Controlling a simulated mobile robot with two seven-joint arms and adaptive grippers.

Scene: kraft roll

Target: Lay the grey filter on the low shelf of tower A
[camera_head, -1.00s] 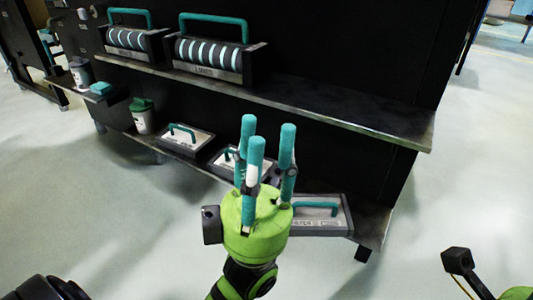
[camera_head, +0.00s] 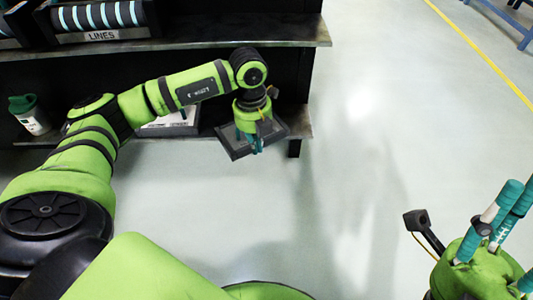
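A dark grey framed filter (camera_head: 234,149) is at the right end of the low shelf (camera_head: 302,120) in the head view. It sits askew to the shelf, and its near edge appears to stick out past the shelf front. My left gripper (camera_head: 252,147) points down over the filter's middle, its teal fingers at the filter. The gripper hides the filter's handle, so I cannot tell whether the fingers are closed on it, nor whether the filter bears fully on the shelf. My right gripper (camera_head: 507,222) is at the lower right, fingers up, apart and empty, partly cut off by the frame.
My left arm crosses in front of the low shelf. Another filter (camera_head: 172,120) shows behind it, with a green-lidded cup (camera_head: 29,115) further left. The upper shelf (camera_head: 290,35) overhangs, with a box marked LINES (camera_head: 100,20). The floor to the right is clear.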

